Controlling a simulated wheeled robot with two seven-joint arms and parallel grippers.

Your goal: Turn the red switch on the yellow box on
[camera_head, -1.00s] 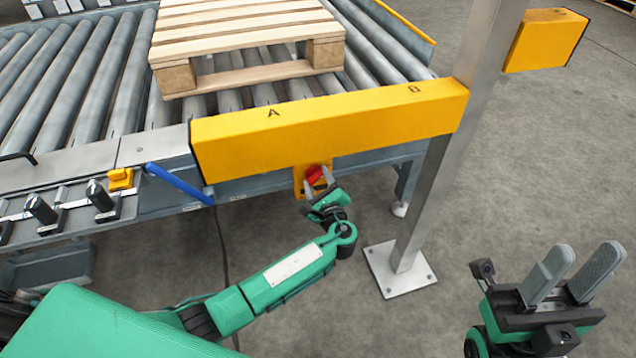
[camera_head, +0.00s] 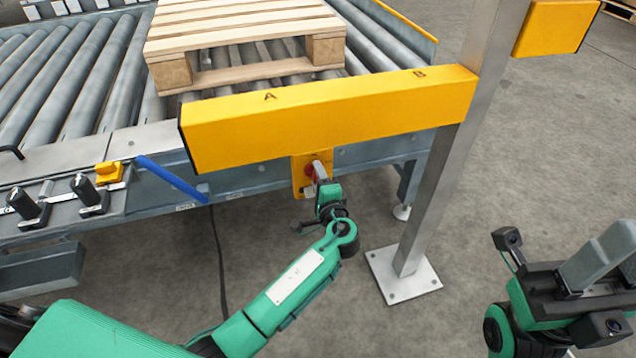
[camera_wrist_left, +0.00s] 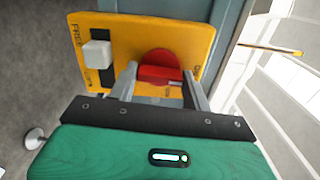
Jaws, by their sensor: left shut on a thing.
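The yellow box (camera_head: 298,176) is mounted on the conveyor's side, below the long yellow beam. In the left wrist view the yellow box (camera_wrist_left: 205,44) fills the upper middle and carries a round red switch (camera_wrist_left: 160,68) with a raised grip bar. My left gripper (camera_head: 315,186) is at the box. In the wrist view its two fingers (camera_wrist_left: 160,88) stand on either side of the red bar and are shut on it. My right gripper (camera_head: 598,262) is at the right edge, partly cut off, away from the box.
A yellow beam (camera_head: 330,118) marked A and B crosses above the box, joined to a metal post (camera_head: 440,175) at the right. The roller conveyor bears a wooden pallet (camera_head: 240,40). A white square knob (camera_wrist_left: 97,53) sits left of the switch in the wrist view.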

